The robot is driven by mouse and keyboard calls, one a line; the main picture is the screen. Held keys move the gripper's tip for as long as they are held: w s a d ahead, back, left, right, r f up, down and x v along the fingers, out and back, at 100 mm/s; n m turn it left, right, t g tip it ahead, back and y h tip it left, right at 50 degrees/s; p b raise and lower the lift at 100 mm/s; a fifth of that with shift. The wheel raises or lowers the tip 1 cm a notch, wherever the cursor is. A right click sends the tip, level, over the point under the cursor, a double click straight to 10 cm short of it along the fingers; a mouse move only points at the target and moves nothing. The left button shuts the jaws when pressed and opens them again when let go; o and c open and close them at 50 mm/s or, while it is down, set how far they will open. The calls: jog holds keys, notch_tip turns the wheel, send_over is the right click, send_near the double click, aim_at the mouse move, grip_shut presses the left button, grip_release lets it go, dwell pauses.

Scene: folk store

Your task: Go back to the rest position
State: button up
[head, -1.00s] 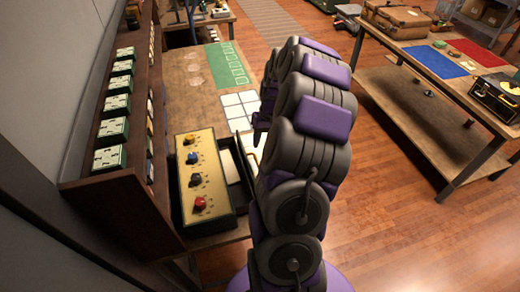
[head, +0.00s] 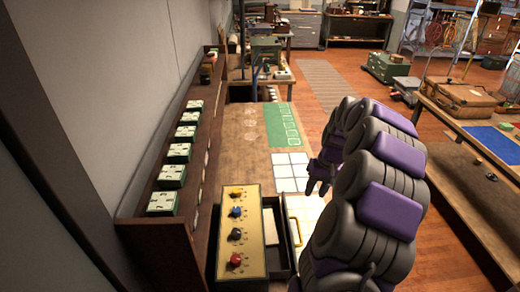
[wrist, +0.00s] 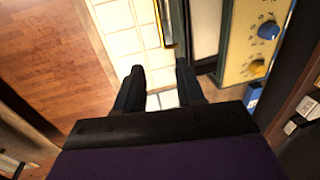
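My purple and grey arm fills the right of the head view, bent over the near end of the workbench. My gripper (head: 318,186) hangs beside the white tile grid (head: 290,171). In the wrist view my gripper (wrist: 160,78) shows two dark fingers held apart, with nothing between them. The yellow panel (head: 241,225) with yellow, blue, black and red knobs stands left of the gripper, and its top shows at the right of the wrist view. A dark open case or drawer (head: 283,254) lies beside the panel, with a yellow-handled pale lid (head: 298,215) partly hidden by my arm.
A brown shelf (head: 160,238) with several green-and-white boxes (head: 165,202) runs along the left wall. A green mat (head: 281,125) lies farther back on the bench. At right a second table (head: 450,131) holds a suitcase (head: 465,100) and a blue mat. Open wooden floor (head: 315,118) lies between them.

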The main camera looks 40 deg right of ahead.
jog(key=s+a+r+n+g, duration=0.15)
jog(key=a+r, duration=0.25)
jog(key=a, duration=0.9)
jog(key=s+a+r+n, duration=0.2)
jog(key=a+r+n, duration=0.15)
jog(key=a, duration=0.95)
jog(key=s+a+h, duration=0.1)
jog(key=s+a, duration=0.4)
jog(key=s, duration=0.4)
jog(key=s+a+f+n+g, duration=0.1)
jog(key=s+a, duration=0.5)
jog(key=s, duration=0.3)
jog(key=shift+s+h, duration=0.25)
jog(key=shift+h, duration=0.15)
jog(key=shift+s+a+g, duration=0.1)
jog(key=shift+s+g, duration=0.05)
jog(key=shift+g, duration=0.1)
